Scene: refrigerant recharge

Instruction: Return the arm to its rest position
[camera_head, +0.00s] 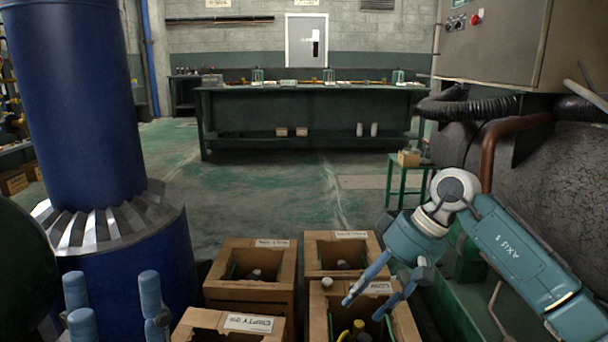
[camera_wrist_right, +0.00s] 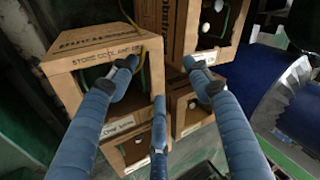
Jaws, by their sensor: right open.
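My right arm (camera_head: 510,250) reaches in from the right in the head view, bent at a white joint. Its gripper (camera_head: 363,308) hangs over the front right cardboard box (camera_head: 402,322), fingers spread, with nothing between them. In the right wrist view the blue fingers of this gripper (camera_wrist_right: 160,80) are apart and empty, with boxes behind them. My left gripper (camera_head: 115,295) shows at the bottom left of the head view, its blue fingers pointing up and spread apart, nothing seen between them. The rest of the left arm is mostly out of view.
Other open boxes stand at back left (camera_head: 250,293), back right (camera_head: 342,248) and front left (camera_head: 185,334); some hold bottles or canisters. A large blue column (camera_head: 75,100) rises at left. A machine cabinet (camera_head: 495,45) and pipes flank my right arm. Floor (camera_head: 270,195) beyond the boxes is clear.

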